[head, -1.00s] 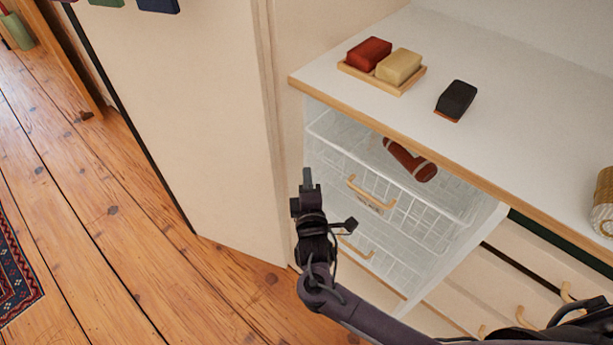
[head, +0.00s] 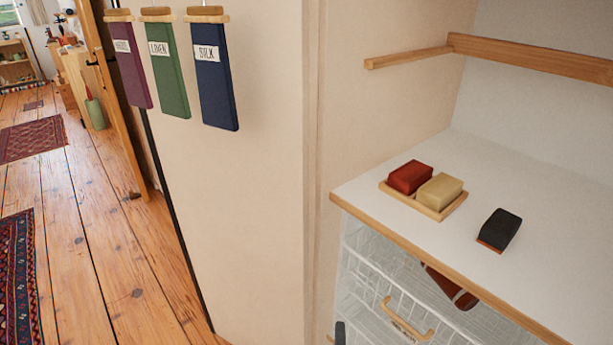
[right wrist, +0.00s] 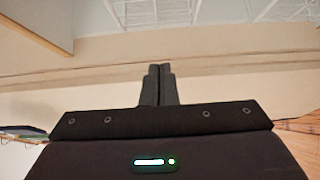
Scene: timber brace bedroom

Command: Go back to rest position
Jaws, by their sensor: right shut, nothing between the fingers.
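My right gripper (right wrist: 158,85) is shut and empty in the right wrist view, its two dark fingers together in front of a pale panel. In the head view only the dark tip of my right gripper (head: 340,333) shows at the bottom edge, beside the wire basket drawers. My left gripper is not in view.
A white counter (head: 400,225) with a wooden edge holds a tray (head: 440,213) with a red and a cream block, and a black brush (head: 499,230). Wire baskets (head: 375,265) below hold a brown roll (head: 450,287). Labelled fabric swatches (head: 215,80) hang left.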

